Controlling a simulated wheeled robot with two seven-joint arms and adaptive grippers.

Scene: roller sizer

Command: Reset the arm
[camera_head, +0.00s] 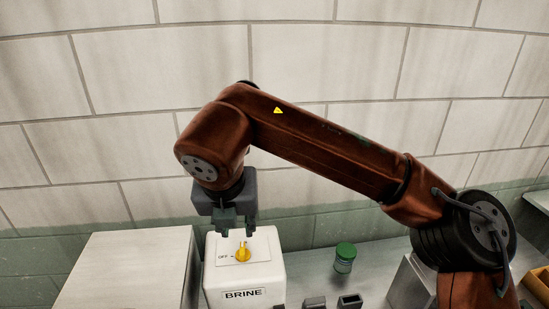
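My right arm (320,150), red-brown with a yellow triangle mark, comes in from the right and bends down at its wrist. Its dark grey gripper (237,229) points down just above a yellow knob (243,252). The two fingers are apart with nothing seen between them. The knob sits on top of a white box (218,272) labelled "BRINE", with the word "OFF" left of the knob. The fingertips look clear of the knob, though the exact height is hard to judge. My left gripper does not show.
A large pale box (125,265) stands left of the brine box. A green-lidded jar (345,257) stands to its right on the grey counter (385,257). Small dark open-topped pieces (349,301) lie at the bottom edge. A tiled wall (100,80) closes the back.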

